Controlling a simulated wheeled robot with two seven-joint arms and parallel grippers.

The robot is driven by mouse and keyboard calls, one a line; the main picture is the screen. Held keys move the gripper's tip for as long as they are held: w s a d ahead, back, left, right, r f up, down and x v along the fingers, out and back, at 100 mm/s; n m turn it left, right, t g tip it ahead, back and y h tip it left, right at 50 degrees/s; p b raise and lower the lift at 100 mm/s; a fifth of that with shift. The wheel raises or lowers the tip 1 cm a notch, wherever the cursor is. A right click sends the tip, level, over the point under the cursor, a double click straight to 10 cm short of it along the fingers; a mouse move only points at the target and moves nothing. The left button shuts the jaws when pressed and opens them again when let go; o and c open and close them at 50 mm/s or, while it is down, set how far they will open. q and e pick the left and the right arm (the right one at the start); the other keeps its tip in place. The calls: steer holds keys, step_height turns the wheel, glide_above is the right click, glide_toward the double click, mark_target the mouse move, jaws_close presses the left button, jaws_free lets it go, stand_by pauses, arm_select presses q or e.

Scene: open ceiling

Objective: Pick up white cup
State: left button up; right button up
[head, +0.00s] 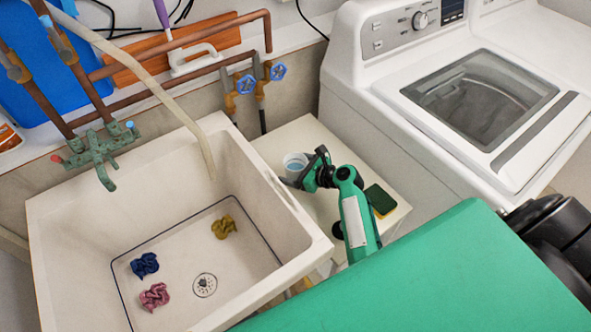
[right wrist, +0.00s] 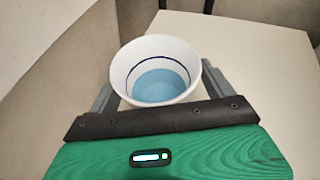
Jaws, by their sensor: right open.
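The white cup (head: 295,162) stands upright on the small white table (head: 310,140) between the sink and the washing machine. In the right wrist view the cup (right wrist: 155,52) shows a dark line around its inner wall and a light blue bottom. My right gripper (head: 292,178) is at the cup, on its near side. In the right wrist view its two grey fingers stand apart, one on each side of the cup; I cannot tell whether they touch it. The cup's lower part is hidden by the gripper. My left gripper is not in view.
A green and yellow sponge (head: 380,200) lies on the table, right of my right arm. The sink (head: 75,215) at left holds blue, pink and yellow crumpled cloths. A washing machine (head: 385,95) stands at right. Pipes with blue valves (head: 247,84) run along the wall behind.

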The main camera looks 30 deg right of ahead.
steer(key=c, duration=1)
steer(key=shift+c, duration=0.5)
steer(key=shift+r, duration=0.1)
